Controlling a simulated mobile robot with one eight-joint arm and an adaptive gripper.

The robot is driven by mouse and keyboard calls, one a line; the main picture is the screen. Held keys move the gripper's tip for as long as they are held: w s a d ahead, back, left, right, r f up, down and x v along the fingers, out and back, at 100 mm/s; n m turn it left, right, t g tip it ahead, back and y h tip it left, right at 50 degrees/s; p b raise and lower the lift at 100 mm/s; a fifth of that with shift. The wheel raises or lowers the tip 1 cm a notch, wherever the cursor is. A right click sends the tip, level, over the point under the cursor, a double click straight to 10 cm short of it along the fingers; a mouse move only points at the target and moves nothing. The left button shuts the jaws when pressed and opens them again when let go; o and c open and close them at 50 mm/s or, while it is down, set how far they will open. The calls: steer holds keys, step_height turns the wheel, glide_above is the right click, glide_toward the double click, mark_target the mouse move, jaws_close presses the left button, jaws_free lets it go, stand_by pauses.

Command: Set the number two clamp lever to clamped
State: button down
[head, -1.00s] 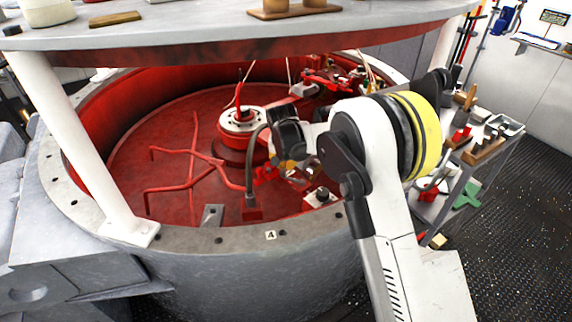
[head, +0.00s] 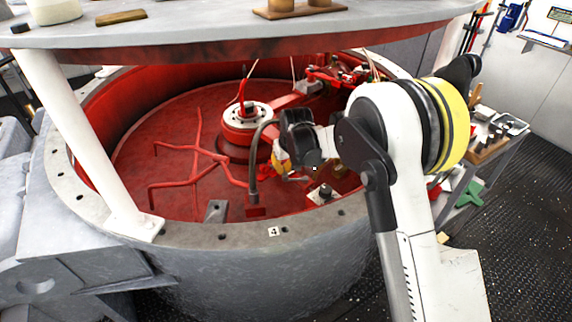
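I cannot pick out a lever marked number two in the head view. A small red part (head: 266,171) shows beside the far end of my arm, low over the red floor of the round pit; I cannot tell if it is a clamp lever. My gripper (head: 293,176) hangs inside the pit, mostly hidden behind my dark wrist. Whether it touches anything, and whether its fingers are open, cannot be seen. A yellow piece (head: 281,160) shows next to it. An upright red handle (head: 243,92) stands on the pale central hub (head: 246,118).
The grey pit rim (head: 208,238) carries a small tag (head: 273,231) at the front. A curved dark hose (head: 253,170) rises left of my gripper. A grey tabletop (head: 200,32) overhangs the pit on white posts (head: 85,140). A cart (head: 480,165) stands at right.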

mark_target(284, 178)
steer(key=s+n, duration=0.1)
steer(key=n, duration=0.1)
steer(key=shift+s+n+y, duration=0.3)
steer(key=shift+y, duration=0.1)
steer(key=shift+s+d, duration=0.25)
steer(key=shift+s, duration=0.65)
